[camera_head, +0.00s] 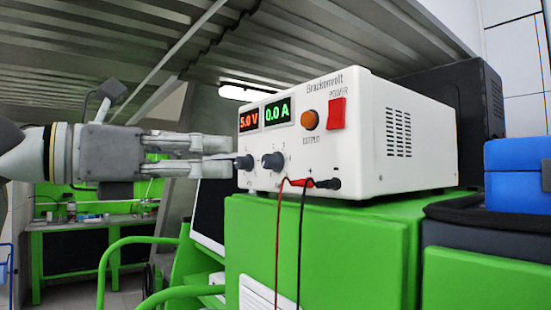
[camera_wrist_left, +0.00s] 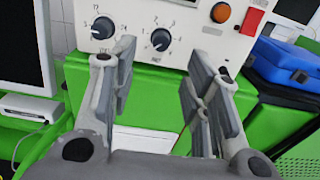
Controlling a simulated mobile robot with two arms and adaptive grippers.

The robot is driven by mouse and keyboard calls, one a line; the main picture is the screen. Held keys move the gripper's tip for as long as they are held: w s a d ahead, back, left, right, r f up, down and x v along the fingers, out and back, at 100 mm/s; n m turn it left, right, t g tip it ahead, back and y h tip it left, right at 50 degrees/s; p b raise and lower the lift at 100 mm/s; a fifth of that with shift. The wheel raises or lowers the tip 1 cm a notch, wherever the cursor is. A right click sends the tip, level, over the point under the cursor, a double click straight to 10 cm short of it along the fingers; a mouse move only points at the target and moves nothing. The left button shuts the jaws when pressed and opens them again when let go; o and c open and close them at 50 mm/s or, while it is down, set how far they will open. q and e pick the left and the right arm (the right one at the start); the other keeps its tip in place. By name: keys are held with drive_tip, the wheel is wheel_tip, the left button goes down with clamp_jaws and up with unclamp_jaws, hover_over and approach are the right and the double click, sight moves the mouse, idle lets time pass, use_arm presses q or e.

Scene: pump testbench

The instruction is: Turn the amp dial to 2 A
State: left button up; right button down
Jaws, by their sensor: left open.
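The white power supply (camera_head: 345,125) has a red display reading 5.0 V and a green display (camera_head: 277,113) reading 0.0 A. The amp dial (camera_head: 273,160) is the right one of two dark knobs; the volt dial (camera_head: 244,162) is left of it. In the left wrist view the amp dial (camera_wrist_left: 160,39) shows between my fingers, with a printed scale around it. My left gripper (camera_head: 233,156) is open and empty, pointing at the panel from the left. Its fingertips (camera_wrist_left: 160,58) appear short of the amp dial. My right gripper is not in view.
The supply stands on a green cabinet (camera_head: 330,235). An orange output button (camera_head: 309,119) and red power switch (camera_head: 337,113) sit to the right. A blue case (camera_head: 517,170) lies at right.

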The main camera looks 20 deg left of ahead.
sight(265, 159)
use_arm(q)
drive_tip(key=p+x, duration=0.1)
drive_tip(key=x, duration=0.3)
drive_tip(key=shift+w+d+r+p, duration=0.15)
drive_tip(key=shift+d+p, duration=0.1)
drive_tip(key=shift+p, duration=0.15)
drive_tip(key=p+x, duration=0.1)
drive_tip(key=x, duration=0.2)
drive_tip(key=shift+w+d, duration=0.1)
drive_tip(key=shift+w, duration=0.05)
drive_tip(key=shift+w+d, duration=0.4)
drive_tip(key=shift+w, duration=0.2)
drive_tip(key=c, duration=0.5)
clamp_jaws()
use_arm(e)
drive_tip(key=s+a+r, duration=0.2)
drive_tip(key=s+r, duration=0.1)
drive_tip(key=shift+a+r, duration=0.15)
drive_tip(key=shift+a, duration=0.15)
